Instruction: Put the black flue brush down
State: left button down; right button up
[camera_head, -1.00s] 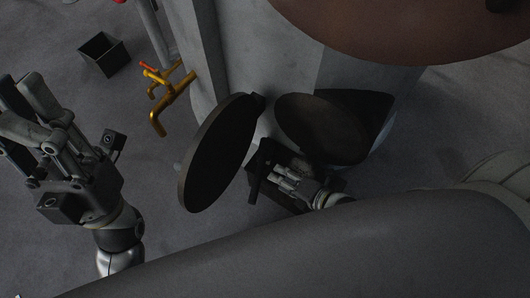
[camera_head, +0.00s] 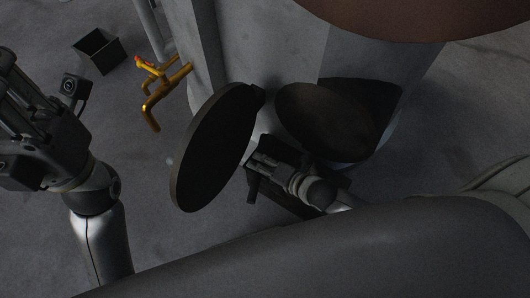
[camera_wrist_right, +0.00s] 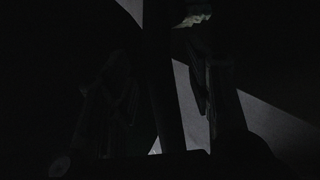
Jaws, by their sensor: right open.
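My right gripper (camera_head: 262,167) is low beside the open round door, below the dark opening of the big grey body. It is open; its fingers (camera_wrist_right: 165,100) also show, very dimly, in the right wrist view. A dark upright bar (camera_wrist_right: 165,75) stands between them there; I cannot tell whether it is the black flue brush. I cannot make out the brush for sure in the head view. My left gripper (camera_head: 25,105) is at the left edge, away from the door, with its fingertips partly cut off.
The round black door (camera_head: 215,150) stands open left of the dark round opening (camera_head: 322,122). A yellow pipe fitting with a red part (camera_head: 158,88) juts out at upper left. A black square bin (camera_head: 100,52) stands on the grey floor, with bare floor around it.

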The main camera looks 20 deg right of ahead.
jog(key=shift+w+a+f, duration=0.35)
jog(key=shift+w, duration=0.2)
grip_shut()
jog(key=shift+r, duration=0.15)
